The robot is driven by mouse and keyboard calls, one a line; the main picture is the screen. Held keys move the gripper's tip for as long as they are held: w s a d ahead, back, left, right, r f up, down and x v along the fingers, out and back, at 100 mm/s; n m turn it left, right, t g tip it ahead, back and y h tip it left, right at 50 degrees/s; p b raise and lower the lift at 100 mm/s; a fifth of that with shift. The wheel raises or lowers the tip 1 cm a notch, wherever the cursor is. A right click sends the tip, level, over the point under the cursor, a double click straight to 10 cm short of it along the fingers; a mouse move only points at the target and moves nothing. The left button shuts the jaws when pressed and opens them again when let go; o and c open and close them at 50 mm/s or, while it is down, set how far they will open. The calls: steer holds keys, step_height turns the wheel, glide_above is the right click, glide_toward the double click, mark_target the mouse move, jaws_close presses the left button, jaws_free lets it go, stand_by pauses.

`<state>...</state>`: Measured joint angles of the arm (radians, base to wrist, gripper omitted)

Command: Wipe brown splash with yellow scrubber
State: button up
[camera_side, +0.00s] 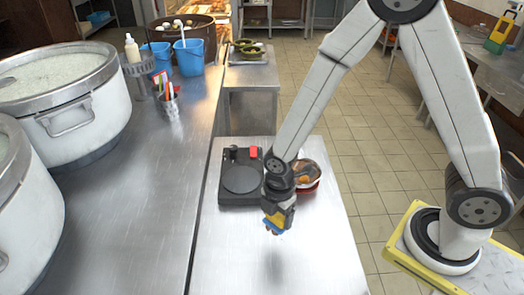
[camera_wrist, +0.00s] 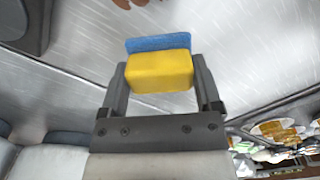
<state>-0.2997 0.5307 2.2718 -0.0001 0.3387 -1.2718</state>
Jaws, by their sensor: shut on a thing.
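My gripper (camera_side: 278,208) is shut on the yellow scrubber (camera_side: 273,223) and holds it above the steel table (camera_side: 235,262). In the wrist view the scrubber (camera_wrist: 158,73) sits between the two fingers of my gripper (camera_wrist: 160,68), with its blue pad (camera_wrist: 155,43) on the far side. A brown patch (camera_wrist: 128,3), which looks like the brown splash, is cut off by the top edge of the wrist view, beyond the scrubber and apart from it. I cannot make out the splash in the side view.
A black appliance with a round plate (camera_side: 241,180) stands left of my gripper. A red-rimmed bowl (camera_side: 308,178) is close behind it, partly hidden by my wrist. Large stockpots (camera_side: 85,115) and blue buckets (camera_side: 189,57) stand on the left counter. The table's front is clear.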

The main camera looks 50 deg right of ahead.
mark_target(276, 243)
steer(key=shift+f, duration=4.55)
steer(key=shift+w+d+r, duration=0.1)
steer(key=shift+w+d, duration=1.05)
steer(key=shift+d, duration=0.05)
steer(key=shift+w+d, duration=0.1)
steer(key=shift+w, duration=0.05)
steer(key=shift+w+d, duration=1)
steer(key=shift+d, duration=0.05)
steer(key=shift+w, duration=0.1)
steer(key=shift+w+d, duration=1.1)
steer(key=shift+d, duration=0.1)
steer(key=shift+w, duration=0.2)
